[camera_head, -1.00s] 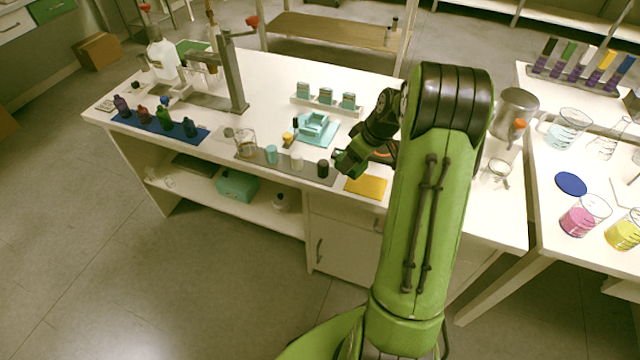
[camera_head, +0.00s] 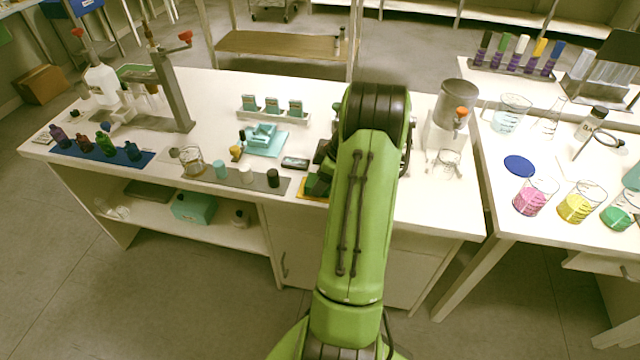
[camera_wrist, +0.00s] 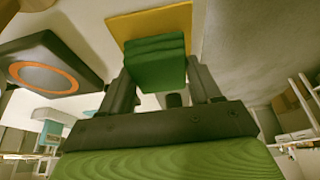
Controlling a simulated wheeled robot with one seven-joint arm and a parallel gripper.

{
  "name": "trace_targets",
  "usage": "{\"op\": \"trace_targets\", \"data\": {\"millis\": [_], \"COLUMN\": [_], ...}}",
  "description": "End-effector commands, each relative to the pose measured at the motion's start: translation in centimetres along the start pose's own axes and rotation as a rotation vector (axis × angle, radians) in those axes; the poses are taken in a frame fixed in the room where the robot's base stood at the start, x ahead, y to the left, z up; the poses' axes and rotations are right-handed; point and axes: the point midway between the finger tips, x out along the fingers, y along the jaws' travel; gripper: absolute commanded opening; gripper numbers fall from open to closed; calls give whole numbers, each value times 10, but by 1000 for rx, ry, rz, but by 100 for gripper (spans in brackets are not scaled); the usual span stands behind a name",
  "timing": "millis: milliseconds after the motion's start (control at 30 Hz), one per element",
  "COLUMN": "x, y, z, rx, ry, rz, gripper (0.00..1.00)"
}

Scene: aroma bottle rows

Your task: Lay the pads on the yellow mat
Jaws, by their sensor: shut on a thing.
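The yellow mat (camera_wrist: 122,28) shows behind the green pads in the wrist view. In the head view only part of the mat (camera_head: 304,195) shows at the front edge of the table, the rest hidden by my arm. My gripper (camera_wrist: 157,82) is shut on the green pads (camera_wrist: 156,62), which look like a layered block between the two fingers. The pads overlap the mat in the wrist view; I cannot tell whether they touch it. In the head view my gripper (camera_head: 318,183) is at the mat, mostly behind my arm.
A grey strip (camera_head: 232,177) with several small jars, including a black one (camera_head: 273,178), lies just left of the mat. A small dark case (camera_head: 295,163) lies behind it. A teal tray (camera_head: 270,147) and a rack (camera_head: 262,117) stand farther back. A dispenser (camera_head: 455,105) stands right of my arm.

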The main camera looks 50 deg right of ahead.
Motion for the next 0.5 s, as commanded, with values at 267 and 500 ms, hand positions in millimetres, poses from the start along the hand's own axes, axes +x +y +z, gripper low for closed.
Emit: {"op": "trace_targets", "data": {"millis": [267,500], "x": [4,6], "y": [0,0], "z": [1,2], "rx": [-1,-1], "ry": [1,0], "rz": [2,2], "gripper": [25,87]}}
